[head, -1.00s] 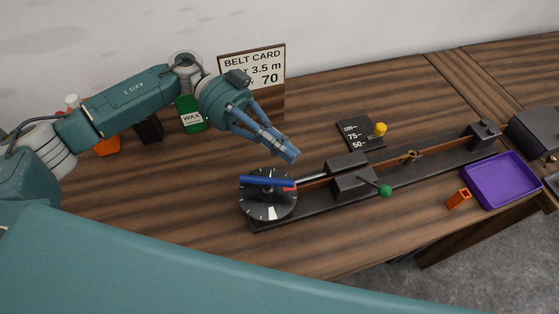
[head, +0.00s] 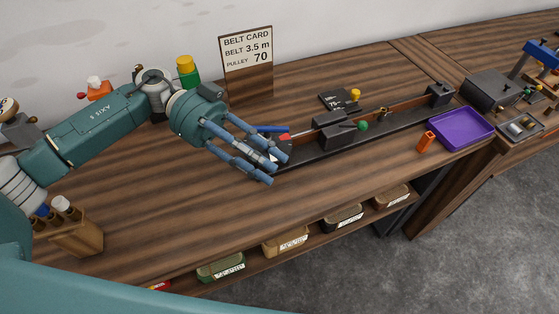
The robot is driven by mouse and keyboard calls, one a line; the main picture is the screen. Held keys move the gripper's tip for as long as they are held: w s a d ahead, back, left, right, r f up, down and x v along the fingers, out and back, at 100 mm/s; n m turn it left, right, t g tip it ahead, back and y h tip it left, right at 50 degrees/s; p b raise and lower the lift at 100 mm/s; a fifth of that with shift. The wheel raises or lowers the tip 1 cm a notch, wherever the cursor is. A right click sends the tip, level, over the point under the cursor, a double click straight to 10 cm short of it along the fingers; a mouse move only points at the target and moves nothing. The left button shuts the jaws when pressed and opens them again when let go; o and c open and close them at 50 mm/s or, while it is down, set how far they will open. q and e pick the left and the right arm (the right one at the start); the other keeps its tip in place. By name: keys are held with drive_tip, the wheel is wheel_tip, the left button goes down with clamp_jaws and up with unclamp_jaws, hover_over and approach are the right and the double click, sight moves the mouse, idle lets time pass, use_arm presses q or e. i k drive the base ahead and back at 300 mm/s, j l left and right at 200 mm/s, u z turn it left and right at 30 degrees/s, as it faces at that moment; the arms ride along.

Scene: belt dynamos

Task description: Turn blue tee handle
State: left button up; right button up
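A blue bar handle (head: 272,128) lies across the dark round dial at the left end of the long black rail (head: 385,132). Only part of the bar shows. My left gripper (head: 277,169) is in front of the dial, its fingers spread apart and nothing seen between them. It hides most of the dial; I cannot tell whether it touches the bar. Another blue handle, T-shaped (head: 536,50), stands on a device at the far right. My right gripper is not in view.
A belt card (head: 247,47) stands behind the dial. A green knob (head: 363,125), a purple tray (head: 461,126) and an orange piece (head: 426,142) are to the right. A wooden holder with bottles (head: 77,234) is at the left. The table front is clear.

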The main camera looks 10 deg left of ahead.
sight(267, 129)
drive_tip(key=k, duration=1.3)
